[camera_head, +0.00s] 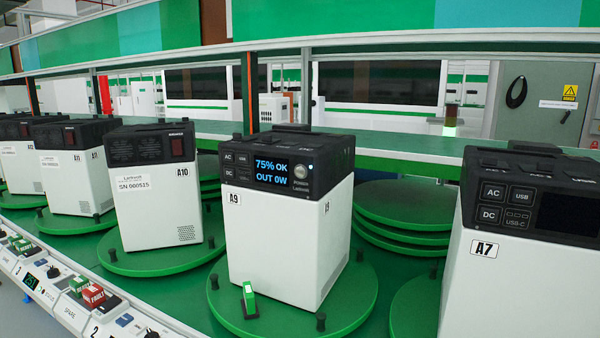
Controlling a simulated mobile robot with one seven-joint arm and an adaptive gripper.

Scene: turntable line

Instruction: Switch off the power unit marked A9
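The power unit marked A9 (285,228) stands upright on a green round turntable (352,300) in the middle of the head view. It has a white body and a black top. Its front faces me, with AC, USB and DC panels at the left. Its lit screen (271,171) reads "75% OK" and "OUT 0W" in blue. A round silver power button (301,172) sits right of the screen, with a small bright light beside it. My gripper is not in this view.
Unit A7 (515,270) stands near at the right with a dark screen. Unit A10 (150,205) and unit A11 (75,180) stand to the left. A control rail (75,312) with coloured buttons runs along the lower left. A shelf (420,40) crosses above.

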